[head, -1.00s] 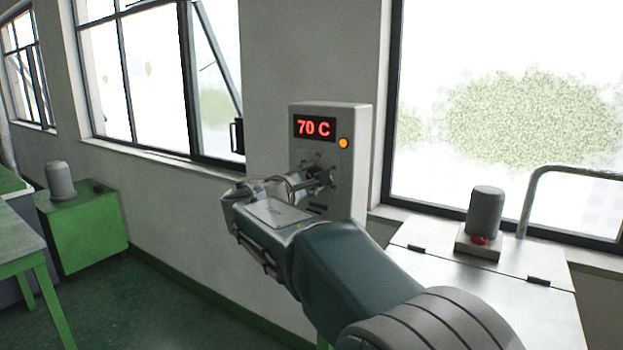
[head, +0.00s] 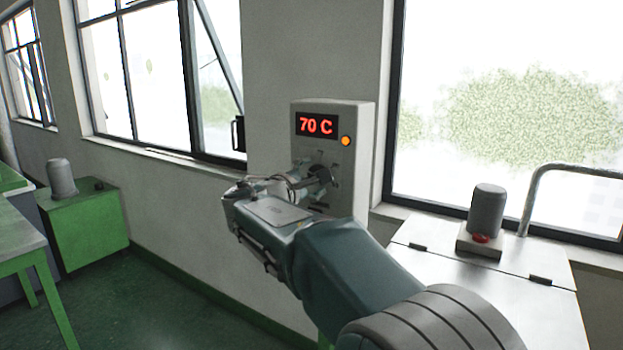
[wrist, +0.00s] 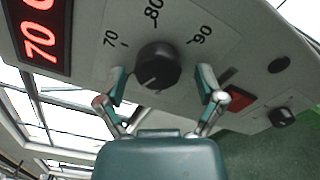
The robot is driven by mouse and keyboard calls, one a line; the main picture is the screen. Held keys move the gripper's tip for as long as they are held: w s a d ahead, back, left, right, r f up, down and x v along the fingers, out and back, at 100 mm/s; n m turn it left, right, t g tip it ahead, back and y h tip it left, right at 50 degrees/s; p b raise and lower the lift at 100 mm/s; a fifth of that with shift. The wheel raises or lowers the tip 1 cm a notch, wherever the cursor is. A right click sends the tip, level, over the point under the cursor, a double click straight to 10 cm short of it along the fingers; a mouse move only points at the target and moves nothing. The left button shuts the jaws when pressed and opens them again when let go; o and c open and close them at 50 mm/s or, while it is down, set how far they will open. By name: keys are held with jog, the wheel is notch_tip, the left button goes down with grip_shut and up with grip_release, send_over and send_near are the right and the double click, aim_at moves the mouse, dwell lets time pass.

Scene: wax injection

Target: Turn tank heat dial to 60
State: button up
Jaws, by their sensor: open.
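The heat dial (wrist: 158,65) is a round black knob on the grey control box (head: 359,160), with 70, 80 and 90 printed around it in the wrist view. A pale mark shows low on the knob's face; no 60 label is visible. The box's red display (head: 316,125) reads 70 C, and part of it shows in the wrist view (wrist: 38,38). My gripper (wrist: 161,76) is open, with one finger on each side of the dial and a visible gap to the knob. In the head view my gripper (head: 321,178) is at the box front and partly hides the dial.
An orange lamp (head: 346,141) sits beside the display. In the wrist view a red switch (wrist: 240,98) and a smaller black knob (wrist: 282,117) lie right of the dial. A metal-topped unit (head: 470,285) stands right of my arm, with a grey cylinder (head: 487,210) on it.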

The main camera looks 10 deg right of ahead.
jog(key=v, duration=1.2)
jog(key=shift+w, duration=0.1)
jog(key=w+d+n, duration=0.2)
jog(key=n, duration=0.2)
jog(key=w+d+n, duration=0.3)
jog(key=n, duration=0.1)
jog(key=w+d+n, duration=0.2)
jog(key=d+n, duration=0.1)
jog(key=shift+w+d+r+n, duration=0.2)
jog(key=shift+w+r+n, duration=0.05)
jog(key=shift+w+n, duration=0.15)
dwell(0.4)
jog(key=shift+s, duration=0.1)
jog(key=c, duration=1.1)
